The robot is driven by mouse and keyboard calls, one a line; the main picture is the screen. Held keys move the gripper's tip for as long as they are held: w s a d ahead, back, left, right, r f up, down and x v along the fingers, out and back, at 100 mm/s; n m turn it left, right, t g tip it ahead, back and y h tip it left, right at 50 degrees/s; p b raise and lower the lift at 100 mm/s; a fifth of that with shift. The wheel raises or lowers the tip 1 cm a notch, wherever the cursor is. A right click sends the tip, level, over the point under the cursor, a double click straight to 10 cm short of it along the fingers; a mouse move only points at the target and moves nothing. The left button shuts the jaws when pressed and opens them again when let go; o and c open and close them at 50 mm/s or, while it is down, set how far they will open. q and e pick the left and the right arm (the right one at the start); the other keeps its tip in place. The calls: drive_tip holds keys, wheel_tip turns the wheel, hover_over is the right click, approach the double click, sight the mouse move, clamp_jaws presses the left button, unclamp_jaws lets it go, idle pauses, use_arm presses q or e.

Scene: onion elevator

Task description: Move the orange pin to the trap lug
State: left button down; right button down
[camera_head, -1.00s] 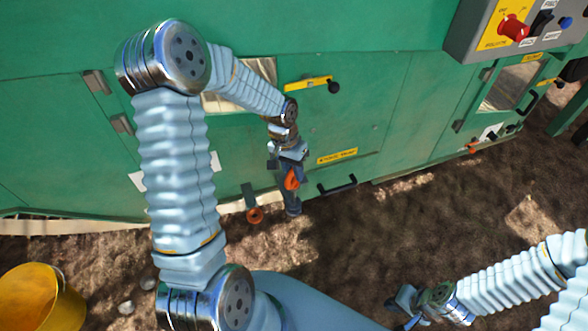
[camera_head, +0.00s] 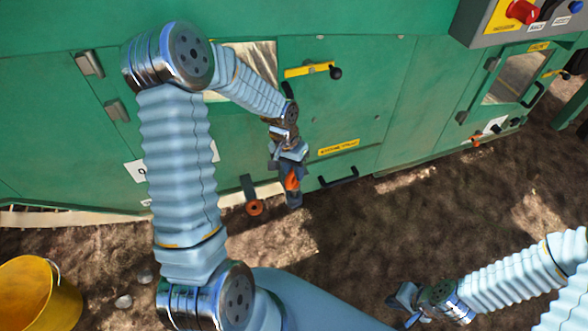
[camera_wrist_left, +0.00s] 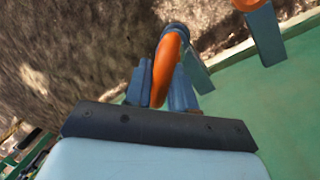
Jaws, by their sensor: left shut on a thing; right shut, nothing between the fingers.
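My left gripper (camera_head: 289,172) is shut on the orange pin (camera_head: 292,181), low on the green machine's front. In the left wrist view the pin (camera_wrist_left: 168,58) shows as a curved orange piece between the two fingers. A grey-blue lug (camera_head: 294,198) is just below the pin; in the wrist view this lug (camera_wrist_left: 196,70) is right beside it. I cannot tell whether they touch or whether the pin is in the lug. A second lug (camera_head: 248,186) to the left bears an orange ring (camera_head: 255,208). My right gripper (camera_head: 403,304) is shut and empty, over the ground.
The green machine (camera_head: 400,110) fills the back. A black handle (camera_head: 338,178) juts out right of the left gripper, and a yellow lever bar (camera_head: 308,70) is above. A yellow bucket (camera_head: 40,297) stands at lower left. The ground between the arms is clear.

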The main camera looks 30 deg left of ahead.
sight(294, 179)
use_arm(q)
drive_tip(key=shift+f+b, duration=1.3)
drive_tip(key=shift+f, duration=0.45)
drive_tip(key=c, duration=0.9)
unclamp_jaws()
drive_tip(key=shift+o, duration=0.2)
drive_tip(key=shift+r, duration=0.1)
drive_tip(key=r, duration=0.2)
drive_tip(key=a+r, duration=0.1)
drive_tip(key=r, duration=0.4)
drive_tip(key=shift+a+r+p, duration=0.1)
drive_tip(key=shift+a+p, duration=0.15)
drive_tip(key=shift+p, duration=0.05)
